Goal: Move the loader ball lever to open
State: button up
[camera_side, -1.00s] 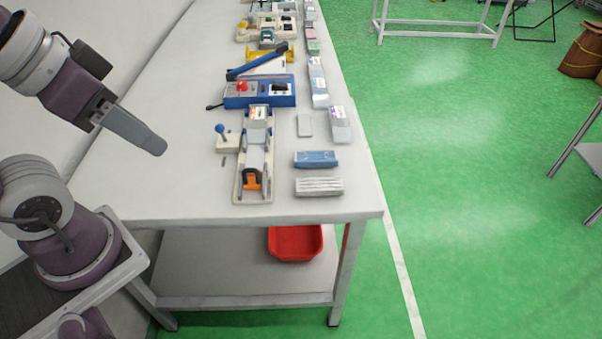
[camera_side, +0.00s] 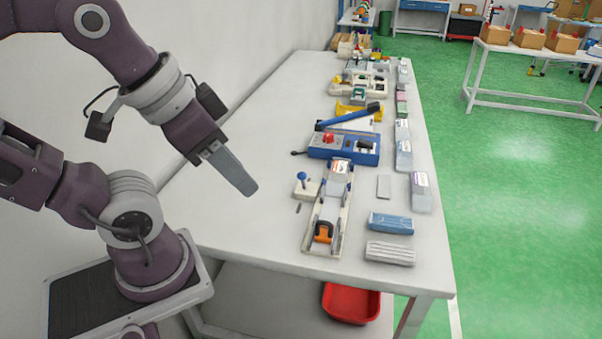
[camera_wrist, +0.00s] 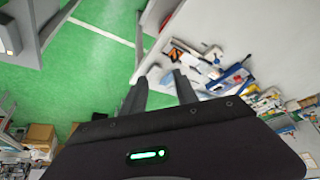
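The ball lever is a blue ball (camera_side: 302,176) on a short stem above a small white base (camera_side: 308,190). The base stands at the left side of the long loader (camera_side: 313,240), which has an orange handle (camera_side: 323,233) at its near end. My gripper (camera_side: 250,188) hangs above the table to the left of the lever, apart from it and pointing down to the right. In the wrist view its two fingers (camera_wrist: 159,77) are apart with nothing between them. The loader's orange handle shows beyond them (camera_wrist: 173,54). The lever is too small there to make out.
A blue box with a red button (camera_side: 343,146) stands behind the loader. A blue pack (camera_side: 391,223), a white pack (camera_side: 390,253) and several boxes line the right edge. The table's left part (camera_side: 240,235) is clear. A red bin (camera_side: 351,302) sits below.

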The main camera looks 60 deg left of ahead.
jog(key=shift+w+a, duration=0.15)
jog(key=shift+w, duration=0.1)
jog(key=c, duration=0.3)
jog(key=w+a+f+m, duration=0.1)
jog(key=w+a, duration=0.1)
jog(key=w+a+f+m+g+y, duration=0.1)
jog(key=w+a+m, duration=0.1)
jog(key=w, duration=0.1)
jog(key=w+a+f+m+y, duration=0.1)
jog(key=w+a, duration=0.1)
jog(key=w, duration=0.1)
jog(key=shift+w+a+g, duration=0.1)
jog(key=shift+g, duration=0.2)
grip_shut()
jog(key=w+a+f+m+g, duration=0.1)
jog(key=w+a+f+m, duration=0.5)
jog(key=w+a+f, duration=0.1)
jog(key=shift+a+f, duration=0.15)
jog(key=shift+a, duration=0.45)
